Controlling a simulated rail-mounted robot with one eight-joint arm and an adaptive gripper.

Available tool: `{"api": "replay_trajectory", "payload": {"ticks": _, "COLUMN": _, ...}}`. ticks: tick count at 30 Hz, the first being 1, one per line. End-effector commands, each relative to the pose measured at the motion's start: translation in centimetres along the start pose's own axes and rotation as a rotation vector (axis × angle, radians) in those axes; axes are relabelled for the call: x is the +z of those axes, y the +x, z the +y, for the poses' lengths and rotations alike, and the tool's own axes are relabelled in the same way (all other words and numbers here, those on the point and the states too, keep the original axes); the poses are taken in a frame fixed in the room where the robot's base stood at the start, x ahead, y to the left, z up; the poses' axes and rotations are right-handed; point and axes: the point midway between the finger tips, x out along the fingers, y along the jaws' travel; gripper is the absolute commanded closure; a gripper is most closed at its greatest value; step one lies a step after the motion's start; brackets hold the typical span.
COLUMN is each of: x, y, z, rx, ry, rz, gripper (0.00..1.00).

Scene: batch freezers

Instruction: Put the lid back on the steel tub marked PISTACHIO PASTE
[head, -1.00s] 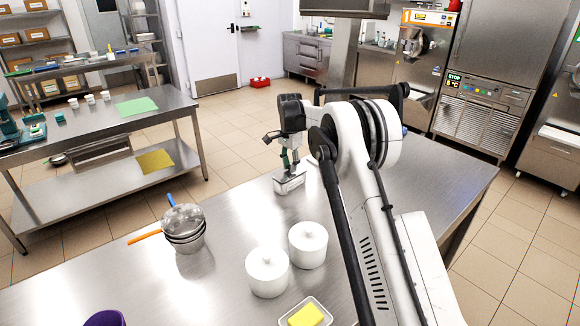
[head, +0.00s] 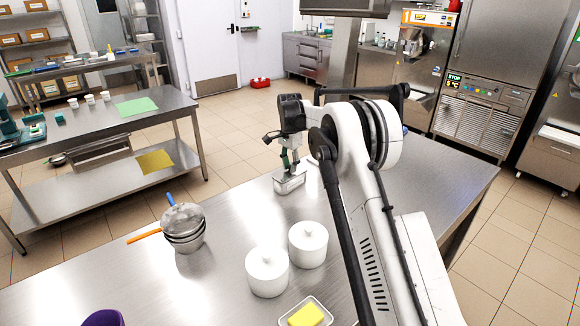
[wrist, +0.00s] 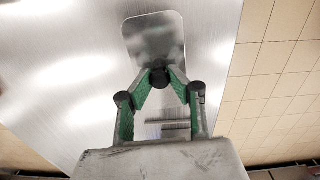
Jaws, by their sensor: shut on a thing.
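A small steel tub (head: 290,186) stands on the bench near its far edge in the head view. No lettering on it can be read. My gripper (head: 288,168) points down right over it, shut on the lid. In the wrist view my gripper's green fingers (wrist: 163,76) come together over a shiny rounded steel surface (wrist: 150,32), which looks like the lid.
Two white lidded jars (head: 267,272) stand nearer on the bench, with a yellow block in a tray (head: 306,314) beside them. Stacked strainers (head: 184,228) with orange and blue handles stand to the left. The bench between strainers and tub is clear.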

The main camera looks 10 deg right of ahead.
Motion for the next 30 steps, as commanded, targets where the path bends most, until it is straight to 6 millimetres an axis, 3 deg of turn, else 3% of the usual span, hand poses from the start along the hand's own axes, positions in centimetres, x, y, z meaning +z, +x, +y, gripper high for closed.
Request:
{"api": "replay_trajectory", "payload": {"ticks": 28, "x": 0.0, "y": 0.05, "z": 0.0, "rx": 0.0, "ry": 0.0, "rz": 0.0, "gripper": 1.0}}
{"api": "replay_trajectory", "payload": {"ticks": 29, "x": 0.0, "y": 0.05, "z": 0.0, "rx": 0.0, "ry": 0.0, "rz": 0.0, "gripper": 0.8}}
{"api": "replay_trajectory", "payload": {"ticks": 30, "x": 0.0, "y": 0.05, "z": 0.0, "rx": 0.0, "ry": 0.0, "rz": 0.0, "gripper": 0.75}}
